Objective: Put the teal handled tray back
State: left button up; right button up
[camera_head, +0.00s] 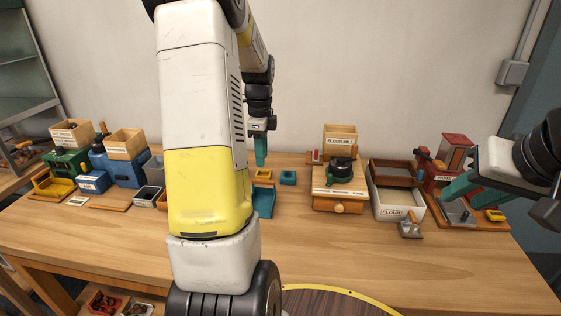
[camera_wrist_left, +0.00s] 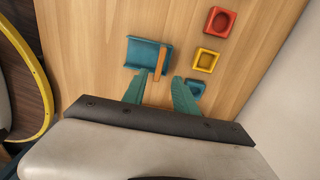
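The teal handled tray (camera_wrist_left: 143,53) lies on the table in the left wrist view, with a wooden handle (camera_wrist_left: 160,63) at its right side. In the head view the tray (camera_head: 264,201) is partly hidden behind my left arm. My left gripper (camera_wrist_left: 159,88) is open and empty, its teal fingers pointing at the tray's handle end. In the head view this gripper (camera_head: 260,152) points down above the table, behind the tray. My right gripper (camera_head: 470,196) is at the right, over the red machine's base, and looks open and empty.
Small red (camera_wrist_left: 220,20), yellow (camera_wrist_left: 206,60) and teal (camera_wrist_left: 196,87) square holders stand in a row beside the tray. The flour mill (camera_head: 339,180) and a flour bin (camera_head: 396,205) stand to the right. Blue and green machines stand left. The front of the table is clear.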

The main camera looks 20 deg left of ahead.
pick_arm(q)
jog(key=s+d+r+n+t, duration=0.3)
jog(key=s+d+r+n, duration=0.4)
jog(key=s+d+r, duration=0.4)
jog(key=s+d+r+n+t+h, duration=0.2)
jog(key=s+d+n, duration=0.4)
jog(key=s, duration=0.3)
jog(key=shift+s+d+r+n+t, duration=0.25)
jog(key=shift+s+d+n+t, duration=0.15)
jog(key=shift+n+t, duration=0.3)
